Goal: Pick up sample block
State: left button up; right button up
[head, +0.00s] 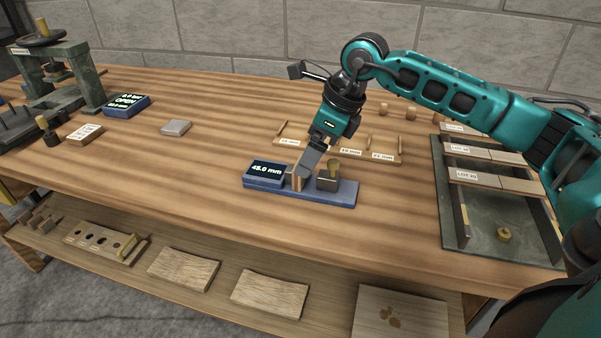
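A small wooden block (297,178) stands on the blue measuring gauge (342,198), between its display box, which reads 45.0 mm (266,171), and its dark jaw block (327,182) with a brass knob. I take it for the sample block. My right gripper (303,174) reaches down to it from above, its grey finger at the block's right side. The finger hides part of the block, and whether the fingers are closed on it cannot be told. My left gripper is not in view.
A wooden rack with marked slots (290,143) lies behind the gauge. A dark tray with lot-labelled strips (447,220) is at right. A press (65,80), blue OPEN display (126,105) and grey block (176,127) are at left. The bench front is clear.

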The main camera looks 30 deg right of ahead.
jog(key=x, duration=0.5)
jog(key=shift+w+a+f, duration=0.25)
jog(key=shift+c, duration=0.2)
jog(key=c, duration=1.1)
jog(key=shift+r, duration=0.15)
